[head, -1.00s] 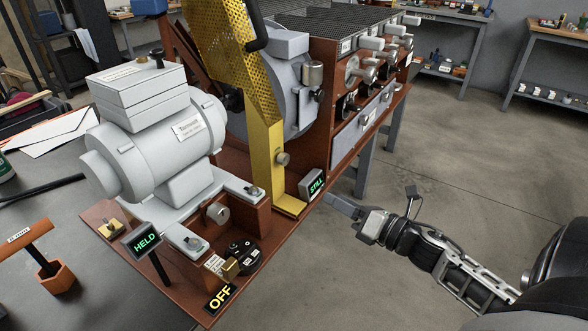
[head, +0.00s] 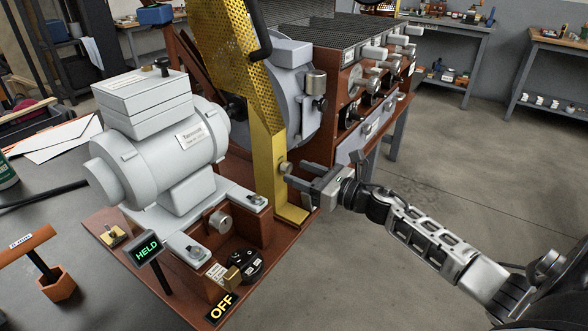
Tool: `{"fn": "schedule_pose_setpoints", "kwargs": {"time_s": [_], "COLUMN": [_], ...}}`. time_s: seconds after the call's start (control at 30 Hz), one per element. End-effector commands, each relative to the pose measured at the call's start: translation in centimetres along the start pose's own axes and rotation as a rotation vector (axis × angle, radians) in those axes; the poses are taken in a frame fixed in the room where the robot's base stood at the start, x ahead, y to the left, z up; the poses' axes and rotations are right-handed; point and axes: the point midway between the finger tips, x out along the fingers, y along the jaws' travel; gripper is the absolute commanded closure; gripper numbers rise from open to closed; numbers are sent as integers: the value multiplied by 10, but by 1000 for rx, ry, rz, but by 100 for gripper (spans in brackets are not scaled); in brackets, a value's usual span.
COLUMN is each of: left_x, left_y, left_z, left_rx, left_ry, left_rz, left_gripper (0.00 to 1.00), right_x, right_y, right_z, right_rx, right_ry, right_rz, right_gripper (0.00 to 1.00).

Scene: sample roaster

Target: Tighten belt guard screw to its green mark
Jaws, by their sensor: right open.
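The yellow belt guard (head: 268,170) stands upright at the middle, with a perforated upper part and a solid lower leg. The belt guard screw (head: 285,168) is a round metal knob on the right side of that leg. My right gripper (head: 290,178) is open, with its fingertips close beside the screw from the right; I cannot tell whether they touch it. A green mark on the screw cannot be made out. My left gripper is not in view.
The grey motor (head: 165,150) stands left of the guard. A "HELD" sign (head: 147,249), an "OFF" sign (head: 221,305) and a black dial (head: 245,264) are in front. An orange T-handled tool (head: 52,280) stands at left. The floor to the right is clear.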

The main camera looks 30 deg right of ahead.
Motion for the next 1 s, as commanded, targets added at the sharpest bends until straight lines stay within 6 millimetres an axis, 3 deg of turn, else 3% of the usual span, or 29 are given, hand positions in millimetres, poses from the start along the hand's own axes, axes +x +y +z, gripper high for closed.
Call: {"fn": "schedule_pose_setpoints", "kwargs": {"time_s": [0.2,0.53,0.57,0.7,1.0], "left_x": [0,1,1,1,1], "left_y": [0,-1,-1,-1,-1], "left_z": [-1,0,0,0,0], "left_rx": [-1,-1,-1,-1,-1], "left_ry": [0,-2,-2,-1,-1], "left_rz": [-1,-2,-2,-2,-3], "left_gripper": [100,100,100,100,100], "right_x": [22,25,25,25,25], "right_y": [0,0,0,0,0], "right_z": [0,0,0,0,0], "right_rx": [1,1,1,1,19], "right_ry": [-1,0,0,0,0], "right_rz": [-1,-1,0,0,0], "right_gripper": [50,50,55,94,94]}}
